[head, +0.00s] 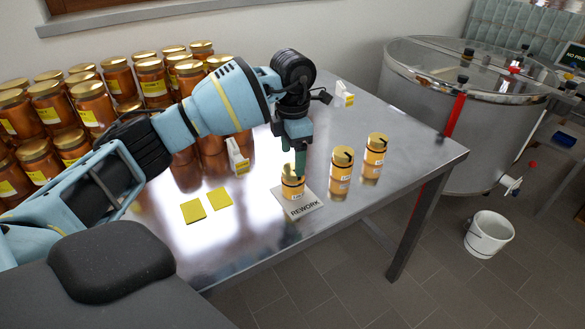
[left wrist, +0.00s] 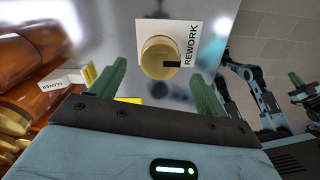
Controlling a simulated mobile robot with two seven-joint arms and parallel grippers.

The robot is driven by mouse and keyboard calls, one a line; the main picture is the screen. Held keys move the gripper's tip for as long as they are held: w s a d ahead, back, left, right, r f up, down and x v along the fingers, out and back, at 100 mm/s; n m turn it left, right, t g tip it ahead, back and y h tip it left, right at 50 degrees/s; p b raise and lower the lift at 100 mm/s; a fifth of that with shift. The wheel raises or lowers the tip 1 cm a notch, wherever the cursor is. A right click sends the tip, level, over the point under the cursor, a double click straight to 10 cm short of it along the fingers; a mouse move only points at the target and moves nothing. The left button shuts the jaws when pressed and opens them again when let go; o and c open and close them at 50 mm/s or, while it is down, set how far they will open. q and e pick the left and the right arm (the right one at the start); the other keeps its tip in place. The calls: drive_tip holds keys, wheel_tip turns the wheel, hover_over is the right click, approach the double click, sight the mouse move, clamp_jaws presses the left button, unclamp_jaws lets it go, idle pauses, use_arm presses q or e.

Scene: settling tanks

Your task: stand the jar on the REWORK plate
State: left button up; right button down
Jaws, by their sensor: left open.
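The jar (head: 292,187), amber with a gold lid and a pale label, stands upright on the white REWORK plate (head: 304,208) near the table's front edge. In the left wrist view the gold lid (left wrist: 160,56), with a dark mark on it, covers part of the plate (left wrist: 187,28). My left gripper (head: 299,168) is open and points down at the jar. Its fingers (left wrist: 158,75) are on either side of the lid in the wrist view, with gaps visible. What seems to be my right gripper (left wrist: 296,80) shows small at the right; its jaws are unclear.
Two similar jars (head: 341,172) (head: 374,158) stand to the right of the plate. Many honey jars (head: 90,105) crowd the table's left and back. Yellow squares (head: 193,211) lie left of the plate. A white sign (head: 237,157) stands behind; a tank (head: 460,110) is beyond.

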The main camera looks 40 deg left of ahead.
use_arm(q)
drive_tip(key=shift+r, duration=2.75)
